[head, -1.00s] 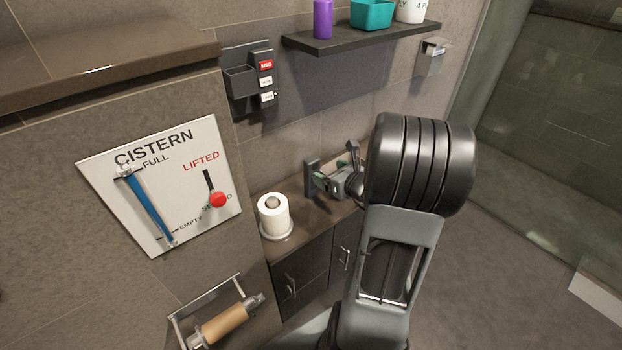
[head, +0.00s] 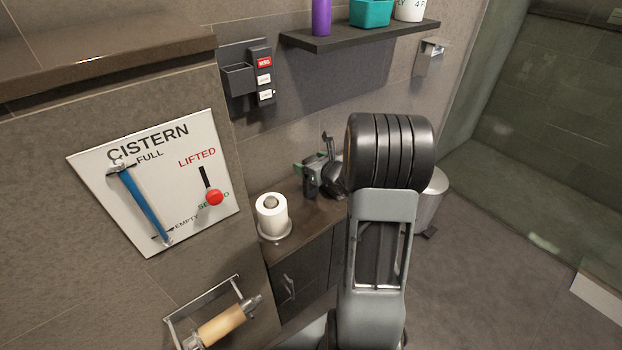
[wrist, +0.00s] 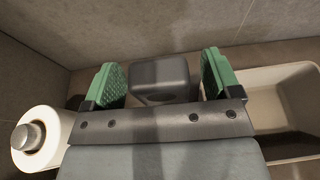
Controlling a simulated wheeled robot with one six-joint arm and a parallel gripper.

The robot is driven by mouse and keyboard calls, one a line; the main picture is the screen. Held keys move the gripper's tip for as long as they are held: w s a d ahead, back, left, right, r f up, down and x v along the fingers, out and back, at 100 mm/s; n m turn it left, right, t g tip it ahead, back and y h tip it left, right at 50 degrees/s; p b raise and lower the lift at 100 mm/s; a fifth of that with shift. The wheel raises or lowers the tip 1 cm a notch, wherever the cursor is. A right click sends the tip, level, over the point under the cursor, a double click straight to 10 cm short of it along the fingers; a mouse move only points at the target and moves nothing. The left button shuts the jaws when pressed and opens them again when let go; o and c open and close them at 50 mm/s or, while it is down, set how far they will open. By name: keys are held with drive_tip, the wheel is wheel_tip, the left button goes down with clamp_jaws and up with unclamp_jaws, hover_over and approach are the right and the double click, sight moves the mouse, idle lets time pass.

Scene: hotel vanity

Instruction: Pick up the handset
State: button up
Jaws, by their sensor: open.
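A dark grey block with rounded edges, which looks like the handset (wrist: 160,80), shows in the wrist view between the two green finger pads of my gripper (wrist: 162,72). Gaps show on both sides of it, and its lower part is hidden behind my gripper's bar. In the head view my gripper (head: 308,171) is low over the dark counter by the wall, partly hidden by my own arm. I cannot clearly tell the handset from the dark gripper parts there. My gripper is open and not closed on anything.
A toilet roll (head: 272,215) stands on the counter left of my gripper. A pale basin or tray (wrist: 272,97) lies to the right in the wrist view. A wall panel with an MSG button (head: 264,62) and a shelf (head: 360,36) are above. A bin (head: 431,200) stands right.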

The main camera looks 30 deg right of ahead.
drive_tip(key=shift+c, duration=0.5)
drive_tip(key=shift+r, duration=0.1)
drive_tip(key=c, duration=1.3)
